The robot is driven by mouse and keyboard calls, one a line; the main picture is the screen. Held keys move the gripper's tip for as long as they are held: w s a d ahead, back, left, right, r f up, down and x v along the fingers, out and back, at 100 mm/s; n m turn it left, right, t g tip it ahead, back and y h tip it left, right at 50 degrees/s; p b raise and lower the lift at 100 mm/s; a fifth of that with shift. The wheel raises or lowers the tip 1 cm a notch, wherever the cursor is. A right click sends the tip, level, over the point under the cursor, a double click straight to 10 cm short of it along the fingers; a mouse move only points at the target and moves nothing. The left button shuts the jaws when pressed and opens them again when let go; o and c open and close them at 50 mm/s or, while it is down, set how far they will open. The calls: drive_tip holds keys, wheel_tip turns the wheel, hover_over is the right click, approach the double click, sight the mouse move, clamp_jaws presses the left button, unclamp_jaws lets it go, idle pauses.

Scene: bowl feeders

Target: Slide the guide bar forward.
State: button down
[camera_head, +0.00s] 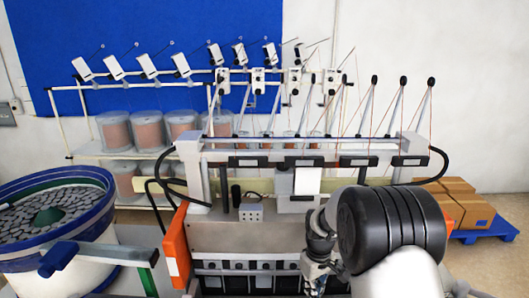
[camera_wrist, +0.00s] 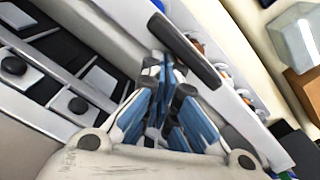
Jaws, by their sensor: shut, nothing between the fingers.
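The machine in the middle of the head view has a long white horizontal bar (camera_head: 290,154) with black handles (camera_head: 358,161) along it. I take it as the guide bar, but cannot be sure. My gripper (camera_head: 316,284) is low at the machine's front, partly hidden by my arm. In the wrist view, my gripper (camera_wrist: 165,64) has its blue and grey fingers drawn together with nothing between them. The fingertips appear close beside a dark elongated handle (camera_wrist: 188,45) on a pale bar (camera_wrist: 228,82). I cannot tell whether they touch it.
A blue-rimmed bowl feeder (camera_head: 60,205) full of small grey parts stands at left. An orange panel (camera_head: 177,245) sticks out at the machine's left side. Cardboard boxes (camera_head: 466,205) stand on a blue pallet at right. Thin upright rods (camera_head: 364,108) rise above the machine.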

wheel_tip(320, 180, up, 9)
drive_tip(key=p, duration=0.5)
drive_tip(key=shift+f, duration=0.2)
